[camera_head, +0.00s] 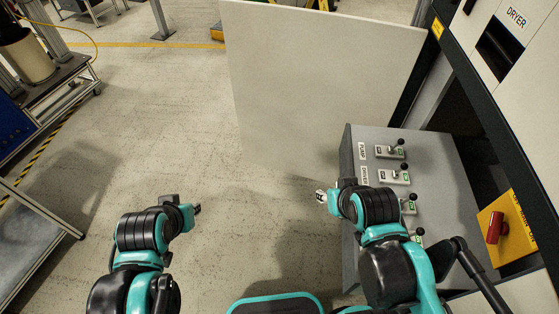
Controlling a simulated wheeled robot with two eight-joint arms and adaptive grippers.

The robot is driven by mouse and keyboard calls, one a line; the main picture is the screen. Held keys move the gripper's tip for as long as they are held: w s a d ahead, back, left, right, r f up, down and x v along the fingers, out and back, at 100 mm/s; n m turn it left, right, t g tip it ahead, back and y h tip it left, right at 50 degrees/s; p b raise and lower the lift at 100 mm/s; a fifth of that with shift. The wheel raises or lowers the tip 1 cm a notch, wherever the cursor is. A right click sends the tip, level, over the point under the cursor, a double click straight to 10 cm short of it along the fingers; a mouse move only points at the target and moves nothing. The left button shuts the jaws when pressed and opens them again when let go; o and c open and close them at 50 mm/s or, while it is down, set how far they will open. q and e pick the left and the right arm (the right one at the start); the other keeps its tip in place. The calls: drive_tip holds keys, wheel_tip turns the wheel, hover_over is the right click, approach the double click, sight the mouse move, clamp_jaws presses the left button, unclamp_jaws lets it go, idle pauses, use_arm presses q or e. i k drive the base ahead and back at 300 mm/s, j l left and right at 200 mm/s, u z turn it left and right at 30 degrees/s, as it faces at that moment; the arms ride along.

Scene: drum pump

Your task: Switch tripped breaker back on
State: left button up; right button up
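A grey breaker box (440,165) stands at the right, its sloped top carrying a column of several small breakers with black ball-tipped levers. The top breaker (385,152) and the second breaker (391,177) are clear to see. The third breaker (410,207) and the lowest one are partly hidden by my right arm. I cannot tell which one is tripped. My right gripper (321,196) is just left of the box, apart from the levers. My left gripper (196,209) hangs over open floor, far left of the box. Finger opening is too small to judge on both.
A red handle (496,227) sits on a yellow plate (512,236) right of the box. A pale upright panel (320,75) stands behind the box. The dryer cabinet (510,45) is at the upper right. Carts (30,225) line the left; the middle floor is clear.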

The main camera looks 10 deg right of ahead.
sight(404, 166)
drive_tip(key=i+j, duration=0.3)
drive_tip(key=j, duration=0.15)
drive_tip(key=i+j+z, duration=0.1)
drive_tip(key=z, duration=0.25)
drive_tip(key=i+j+z, duration=0.1)
drive_tip(key=z, duration=0.3)
drive_tip(key=i+j+z, duration=0.1)
drive_tip(key=z, duration=0.25)
